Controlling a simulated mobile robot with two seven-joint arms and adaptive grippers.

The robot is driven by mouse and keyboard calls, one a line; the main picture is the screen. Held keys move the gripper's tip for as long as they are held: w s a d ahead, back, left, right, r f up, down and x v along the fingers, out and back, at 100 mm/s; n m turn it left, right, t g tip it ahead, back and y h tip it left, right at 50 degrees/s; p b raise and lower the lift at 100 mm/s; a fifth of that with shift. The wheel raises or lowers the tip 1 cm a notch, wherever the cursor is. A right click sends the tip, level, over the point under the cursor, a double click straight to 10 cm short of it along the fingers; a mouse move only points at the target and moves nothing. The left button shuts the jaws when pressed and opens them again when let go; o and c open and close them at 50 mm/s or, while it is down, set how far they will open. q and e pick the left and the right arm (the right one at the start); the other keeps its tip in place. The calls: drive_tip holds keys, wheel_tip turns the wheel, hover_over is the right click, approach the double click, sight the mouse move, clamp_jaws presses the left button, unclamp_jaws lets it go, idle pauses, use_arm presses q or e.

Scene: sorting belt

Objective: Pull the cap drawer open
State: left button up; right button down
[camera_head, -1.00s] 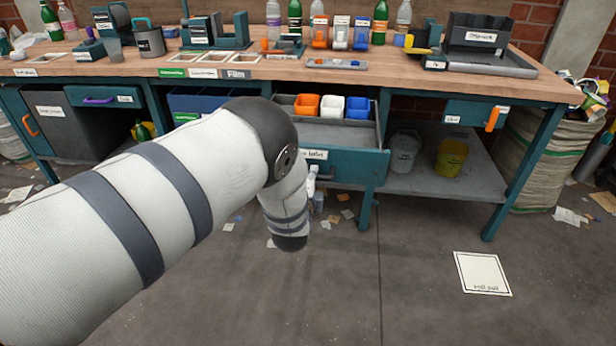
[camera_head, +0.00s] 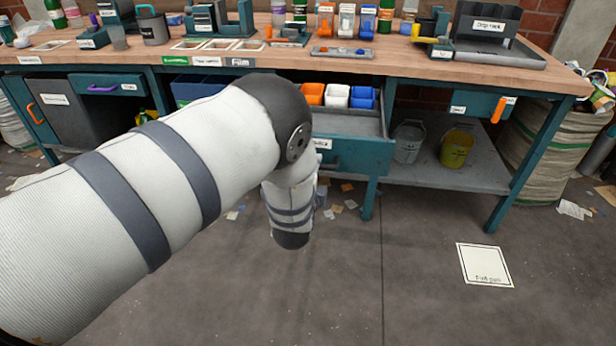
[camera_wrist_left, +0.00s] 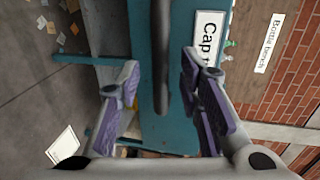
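The cap drawer (camera_head: 352,157) is teal and stands pulled out from under the bench, with orange, white and blue bins (camera_head: 337,96) at its back. My left arm covers its left part in the head view, and my left gripper is hidden there. In the left wrist view my left gripper (camera_wrist_left: 160,100) is open, with purple pads apart. The dark drawer handle (camera_wrist_left: 161,55) runs between the fingers, with visible gaps on both sides. A white label reading "Cap t..." (camera_wrist_left: 207,40) is on the drawer front, partly cut off. My right gripper is not in view.
The wooden bench top (camera_head: 400,65) carries bottles, bins and a drop rack (camera_head: 490,35). Grey and yellow buckets (camera_head: 456,147) stand on the lower shelf at right. A marked sheet (camera_head: 485,265) lies on the floor. The floor in front of the drawer is mostly clear.

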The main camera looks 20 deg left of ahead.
use_arm(q)
drive_tip(key=v, duration=1)
drive_tip(key=shift+w, duration=0.1)
